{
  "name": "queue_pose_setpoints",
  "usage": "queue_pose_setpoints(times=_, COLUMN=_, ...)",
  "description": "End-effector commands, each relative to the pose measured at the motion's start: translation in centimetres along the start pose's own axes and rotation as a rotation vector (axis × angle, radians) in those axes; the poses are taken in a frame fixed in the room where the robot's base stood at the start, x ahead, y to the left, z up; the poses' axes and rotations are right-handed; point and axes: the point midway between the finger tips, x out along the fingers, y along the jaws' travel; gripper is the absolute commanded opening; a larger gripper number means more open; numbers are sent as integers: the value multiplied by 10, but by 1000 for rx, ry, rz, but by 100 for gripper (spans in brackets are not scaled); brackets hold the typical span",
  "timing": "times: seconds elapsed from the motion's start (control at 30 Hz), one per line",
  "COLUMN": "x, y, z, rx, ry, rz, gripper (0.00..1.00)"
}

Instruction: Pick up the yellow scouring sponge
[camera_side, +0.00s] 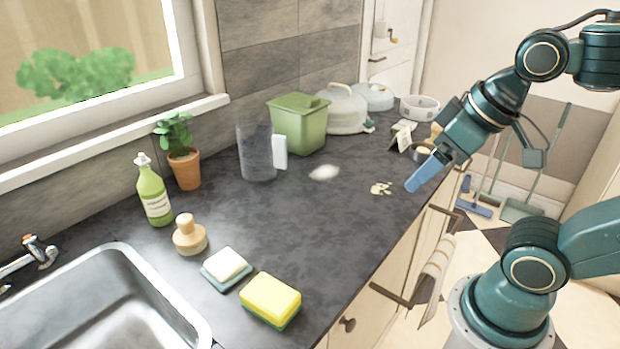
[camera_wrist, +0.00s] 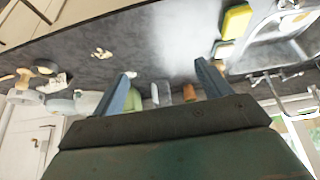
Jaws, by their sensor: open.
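The yellow scouring sponge (camera_side: 271,297), yellow on top with a dark green scouring layer beneath, lies flat on the dark counter at the sink's front right corner. It also shows in the wrist view (camera_wrist: 236,20), near the top right. My gripper (camera_side: 416,186) hangs over the counter's right edge in the side view, well away from the sponge. In the wrist view its two blue fingers (camera_wrist: 162,85) are wide apart with nothing between them.
Left of the sponge are a soap dish (camera_side: 227,268), a wooden brush (camera_side: 189,236) and the sink (camera_side: 110,300). A green bottle (camera_side: 154,195), potted plant (camera_side: 183,165), clear jug (camera_side: 257,155) and green bin (camera_side: 299,125) stand behind. Crumbs (camera_side: 381,188) lie near my gripper. The middle counter is mostly clear.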

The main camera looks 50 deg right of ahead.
Motion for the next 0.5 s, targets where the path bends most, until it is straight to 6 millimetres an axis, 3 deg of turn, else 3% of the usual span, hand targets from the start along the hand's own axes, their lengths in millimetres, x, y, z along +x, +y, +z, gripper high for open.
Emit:
queue_pose_setpoints(times=0.03, x=0, y=0, z=0, rx=0, ry=0, rz=0, gripper=87)
queue_pose_setpoints(times=0.1, x=0, y=0, z=0, rx=0, ry=0, rz=0, gripper=100)
queue_pose_setpoints(times=0.5, x=2, y=-3, z=-5, rx=-41, ry=-10, rz=-11, gripper=100)
